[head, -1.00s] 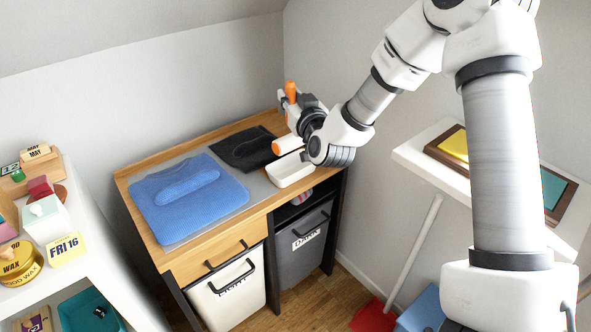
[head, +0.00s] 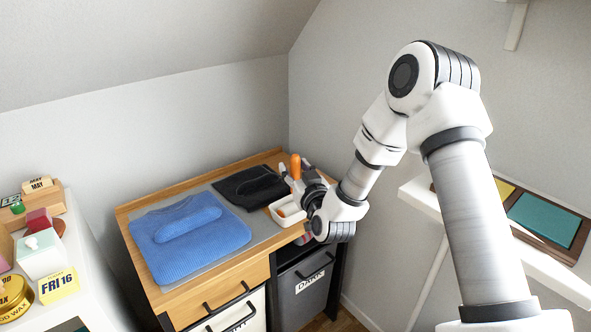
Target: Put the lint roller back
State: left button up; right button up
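The lint roller (head: 295,167) shows as an upright orange handle at my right gripper, over the right end of the dresser. An orange part (head: 292,209) lower down, seemingly its head, shows inside the small white tray (head: 283,220). My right gripper (head: 292,182) reaches in from the right and appears shut around the roller between these two parts; the fingers are small and partly hidden. I cannot tell whether the roller touches the tray floor. My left gripper is out of view.
The wooden dresser top (head: 135,212) holds a folded blue garment (head: 190,238) and a folded black garment (head: 250,188) beside the tray. A ledge with a teal sheet (head: 545,219) is at right.

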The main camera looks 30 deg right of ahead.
jog(key=shift+r, duration=0.1)
jog(key=shift+r, duration=0.15)
jog(key=p+v, duration=0.2)
jog(key=v, duration=0.9)
jog(key=s+a+f+n+g+y, duration=0.1)
jog(key=s+a+f+g+y, duration=0.15)
jog(key=f, duration=0.65)
jog(key=s+a+f+n+g+y, duration=0.1)
jog(key=s+a+f+g, duration=0.25)
jog(key=f, duration=0.55)
jog(key=s+a+f+g, duration=0.2)
jog(key=s+f+g, duration=0.4)
jog(key=s, duration=0.4)
jog(key=s+a+f+g, duration=0.3)
jog(key=s+f+g, duration=0.2)
jog(key=s+f, duration=0.4)
jog(key=shift+s+a+f+g+y, duration=0.35)
jog(key=shift+s+g, duration=0.05)
jog(key=shift+s, duration=0.55)
